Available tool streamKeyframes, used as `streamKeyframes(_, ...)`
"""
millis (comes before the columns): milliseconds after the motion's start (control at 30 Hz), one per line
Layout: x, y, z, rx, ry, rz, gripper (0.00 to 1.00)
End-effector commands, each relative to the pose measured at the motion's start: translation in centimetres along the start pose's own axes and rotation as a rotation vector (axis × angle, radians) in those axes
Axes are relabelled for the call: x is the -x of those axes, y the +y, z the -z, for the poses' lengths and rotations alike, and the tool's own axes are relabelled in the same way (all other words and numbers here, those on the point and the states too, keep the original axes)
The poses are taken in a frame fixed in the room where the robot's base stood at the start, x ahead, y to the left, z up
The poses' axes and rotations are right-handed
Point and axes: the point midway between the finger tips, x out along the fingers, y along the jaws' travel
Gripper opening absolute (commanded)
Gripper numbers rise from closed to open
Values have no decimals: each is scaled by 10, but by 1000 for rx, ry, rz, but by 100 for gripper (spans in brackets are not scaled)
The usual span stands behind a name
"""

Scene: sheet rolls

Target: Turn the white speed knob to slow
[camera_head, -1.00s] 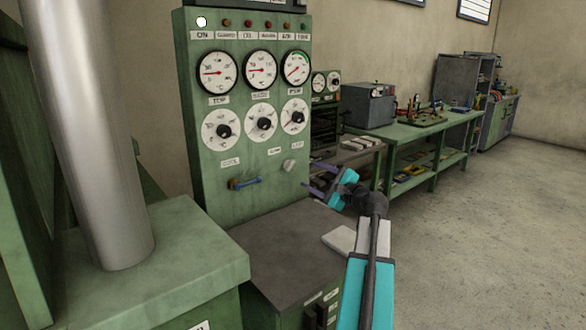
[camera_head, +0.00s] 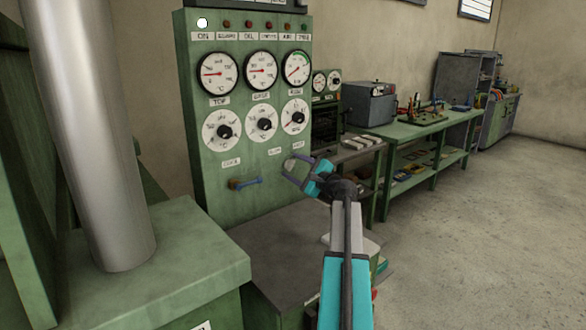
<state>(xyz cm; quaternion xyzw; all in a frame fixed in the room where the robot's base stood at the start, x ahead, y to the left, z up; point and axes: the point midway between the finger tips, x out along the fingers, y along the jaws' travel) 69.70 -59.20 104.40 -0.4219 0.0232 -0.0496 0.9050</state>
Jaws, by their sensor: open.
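The white speed knob (camera_head: 289,165) sits low on the right of the green control panel (camera_head: 205,190), below two small labels (camera_head: 286,149) that are too blurred to read surely. My gripper (camera_head: 290,169) is open, in front of the panel at the knob. Its fingers appear on either side of the knob, which shows partly between them. I cannot tell whether they touch it, nor which way the knob points.
Gauges and black-knobbed dials (camera_head: 261,122) are above. A dark-topped cabinet (camera_head: 270,250) stands below. A silver pipe (camera_head: 92,130) rises at left. A green workbench (camera_head: 420,135) stands at right; open floor lies before it.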

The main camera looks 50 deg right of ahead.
Motion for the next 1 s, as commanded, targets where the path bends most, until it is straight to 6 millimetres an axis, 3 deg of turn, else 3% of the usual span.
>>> streamKeyframes(300,-1,0,0,0,1,1,55)
streamKeyframes(533,0,0,0,0,1,1,16)
streamKeyframes(567,5,11,-12,1,0,0,15)
streamKeyframes(633,0,3,-4,1,0,0,15)
streamKeyframes(1000,-2,4,0,56,-4,-3,15)
